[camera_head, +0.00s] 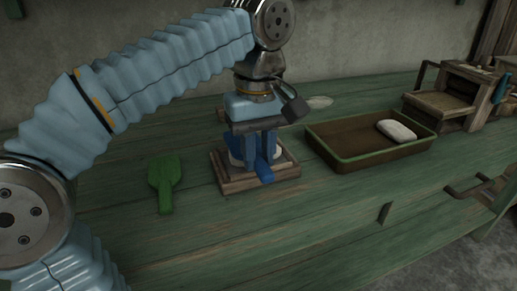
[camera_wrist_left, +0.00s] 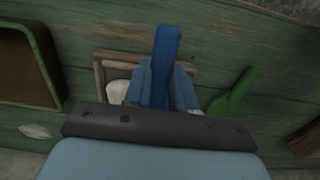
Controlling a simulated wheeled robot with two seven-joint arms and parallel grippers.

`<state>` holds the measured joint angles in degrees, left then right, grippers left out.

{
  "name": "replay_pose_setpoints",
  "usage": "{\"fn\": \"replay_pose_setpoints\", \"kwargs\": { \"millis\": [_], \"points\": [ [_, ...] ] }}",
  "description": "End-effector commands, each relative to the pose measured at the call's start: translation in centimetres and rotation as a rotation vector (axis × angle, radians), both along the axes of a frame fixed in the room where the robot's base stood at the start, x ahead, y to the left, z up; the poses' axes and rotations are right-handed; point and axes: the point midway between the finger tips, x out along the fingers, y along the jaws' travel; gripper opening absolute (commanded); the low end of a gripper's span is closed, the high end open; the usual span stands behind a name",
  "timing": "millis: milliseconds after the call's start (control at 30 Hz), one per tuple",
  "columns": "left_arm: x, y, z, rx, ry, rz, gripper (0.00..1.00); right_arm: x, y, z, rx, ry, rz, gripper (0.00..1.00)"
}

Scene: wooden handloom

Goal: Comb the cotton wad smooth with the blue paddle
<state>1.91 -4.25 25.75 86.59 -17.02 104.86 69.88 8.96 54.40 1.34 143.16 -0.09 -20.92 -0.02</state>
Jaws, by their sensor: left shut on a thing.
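My left gripper (camera_head: 265,150) points down over a small wooden frame (camera_head: 234,187) on the green bench. It is shut on the blue paddle (camera_head: 264,172), whose handle juts toward the front of the bench. The paddle also shows in the left wrist view (camera_wrist_left: 165,65), between the fingers. A pale wad (camera_wrist_left: 117,91), likely the cotton, lies inside the frame beside the gripper and is partly hidden. I cannot tell whether the paddle touches it. My right gripper is in neither view.
A green paddle (camera_head: 164,182) lies left of the frame. A green-rimmed tray (camera_head: 352,163) to the right holds a white wad (camera_head: 397,130). A flat pale piece (camera_head: 319,102) lies behind. A wooden device (camera_head: 447,97) stands far right. The front of the bench is mostly clear.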

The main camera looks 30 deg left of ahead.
Motion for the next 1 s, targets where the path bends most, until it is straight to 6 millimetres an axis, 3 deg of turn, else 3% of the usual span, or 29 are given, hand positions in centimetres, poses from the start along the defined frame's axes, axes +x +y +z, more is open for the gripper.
{"fn": "replay_pose_setpoints", "kwargs": {
  "millis": [1000],
  "points": [
    [0.06,-0.05,-0.49,0.0,0.0,0.0,0.0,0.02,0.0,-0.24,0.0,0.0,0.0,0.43]
  ]
}}
